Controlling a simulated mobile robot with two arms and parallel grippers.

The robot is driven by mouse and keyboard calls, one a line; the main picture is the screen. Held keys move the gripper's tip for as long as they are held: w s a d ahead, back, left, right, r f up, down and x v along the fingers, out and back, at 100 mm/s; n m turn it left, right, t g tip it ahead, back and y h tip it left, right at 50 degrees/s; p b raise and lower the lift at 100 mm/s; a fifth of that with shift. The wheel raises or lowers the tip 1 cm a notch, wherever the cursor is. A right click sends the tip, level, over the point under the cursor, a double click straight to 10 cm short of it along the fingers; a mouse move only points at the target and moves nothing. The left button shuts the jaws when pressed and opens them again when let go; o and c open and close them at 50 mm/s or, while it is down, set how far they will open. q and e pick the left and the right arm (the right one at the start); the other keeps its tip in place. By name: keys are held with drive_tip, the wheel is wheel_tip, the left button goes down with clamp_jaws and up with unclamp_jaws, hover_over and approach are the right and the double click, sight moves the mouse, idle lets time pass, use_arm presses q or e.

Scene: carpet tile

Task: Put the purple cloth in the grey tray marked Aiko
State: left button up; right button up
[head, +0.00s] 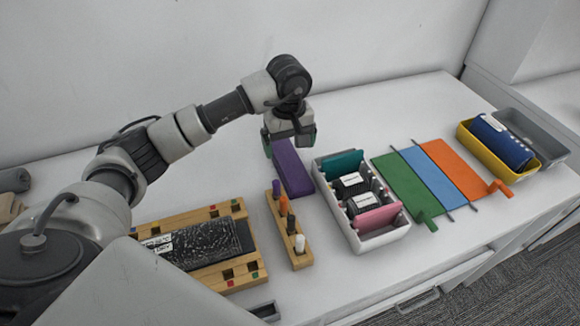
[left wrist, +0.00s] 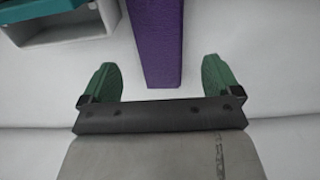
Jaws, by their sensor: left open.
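The purple cloth (head: 293,171) lies as a narrow folded strip on the white table, left of the white box. In the left wrist view the purple cloth (left wrist: 154,40) runs in from the top, its near end between my fingers. My left gripper (head: 289,143) is over its far end, open, with green fingertips. In the left wrist view my left gripper (left wrist: 159,75) has one finger on each side of the cloth, clear gaps between. A grey tray (head: 550,142) stands at the right, partly hidden behind a yellow tray; I cannot read a name on it. My right gripper is not in view.
The yellow tray (head: 510,172) holds a blue roll (head: 503,142). A white divided box (head: 385,236), a green, blue and orange mat (head: 430,172), a peg block (head: 292,240) and a wooden board (head: 225,283) stand nearby. The table behind the mat is clear.

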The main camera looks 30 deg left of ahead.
sight(289, 163)
use_arm(q)
drive_tip(key=shift+a+f, duration=0.1)
drive_tip(key=shift+f, duration=0.25)
drive_tip(key=shift+s+f, duration=0.15)
drive_tip(key=shift+f, duration=0.15)
drive_tip(key=f, duration=0.1)
drive_tip(key=f+p, duration=0.1)
drive_tip(key=f, duration=0.1)
drive_tip(key=shift+d+f+p, duration=0.25)
drive_tip(key=shift+p, duration=0.15)
drive_tip(key=shift+f, duration=0.55)
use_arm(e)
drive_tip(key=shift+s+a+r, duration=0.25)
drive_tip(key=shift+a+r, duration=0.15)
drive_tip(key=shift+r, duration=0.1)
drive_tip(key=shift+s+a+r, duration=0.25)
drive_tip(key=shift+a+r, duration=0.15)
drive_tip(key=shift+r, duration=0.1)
use_arm(q)
drive_tip(key=c, duration=1.1)
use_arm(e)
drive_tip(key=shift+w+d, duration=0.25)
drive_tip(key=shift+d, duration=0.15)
